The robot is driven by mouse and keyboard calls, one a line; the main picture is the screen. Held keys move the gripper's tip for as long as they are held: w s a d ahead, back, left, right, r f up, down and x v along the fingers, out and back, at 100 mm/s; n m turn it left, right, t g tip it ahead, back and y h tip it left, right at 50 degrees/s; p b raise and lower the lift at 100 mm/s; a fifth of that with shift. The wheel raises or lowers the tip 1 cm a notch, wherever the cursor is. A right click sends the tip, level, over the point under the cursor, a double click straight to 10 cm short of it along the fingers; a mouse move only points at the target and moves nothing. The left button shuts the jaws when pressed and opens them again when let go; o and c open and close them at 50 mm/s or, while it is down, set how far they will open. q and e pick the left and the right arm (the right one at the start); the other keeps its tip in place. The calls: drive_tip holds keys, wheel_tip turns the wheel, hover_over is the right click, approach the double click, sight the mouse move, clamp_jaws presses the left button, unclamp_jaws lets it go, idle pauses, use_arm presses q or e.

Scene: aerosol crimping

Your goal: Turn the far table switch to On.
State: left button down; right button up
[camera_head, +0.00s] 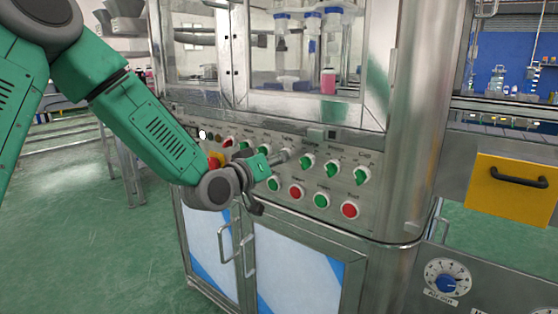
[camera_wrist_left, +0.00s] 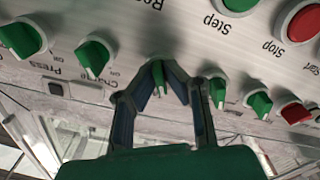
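A row of green rotary switches runs along the machine's sloped steel control panel in the head view. My left gripper (camera_head: 290,155) reaches across the panel onto one switch in this row and hides it there. In the left wrist view the green switch (camera_wrist_left: 158,76) stands between the fingertips of my left gripper (camera_wrist_left: 162,72). Its two fingers angle inward and appear closed on the knob's sides. The knob's label is hidden or unreadable, and I cannot tell whether it points to On. My right gripper is not in view.
Close neighbours are a green switch (camera_head: 331,170), another green switch (camera_head: 362,175), a red button (camera_head: 296,191) and a green button (camera_head: 273,184). Glass panes of the machine rise above the panel. A yellow drawer front (camera_head: 513,190) and a dial (camera_head: 447,278) are at the right.

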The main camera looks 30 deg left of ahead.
use_arm(q)
drive_tip(key=shift+f, duration=0.1)
idle(0.3)
drive_tip(key=m+p, duration=0.1)
drive_tip(key=m, duration=0.1)
drive_tip(key=shift+m, duration=0.4)
drive_tip(key=m+p, duration=0.1)
drive_tip(key=m, duration=0.1)
drive_tip(key=shift+m, duration=0.4)
drive_tip(key=m+p, duration=0.1)
drive_tip(key=m, duration=0.2)
drive_tip(key=shift+m, duration=1.6)
drive_tip(key=shift+s+f, duration=0.1)
drive_tip(key=c, duration=1.7)
unclamp_jaws()
drive_tip(key=s, duration=0.8)
drive_tip(key=s+a, duration=0.1)
drive_tip(key=s, duration=0.3)
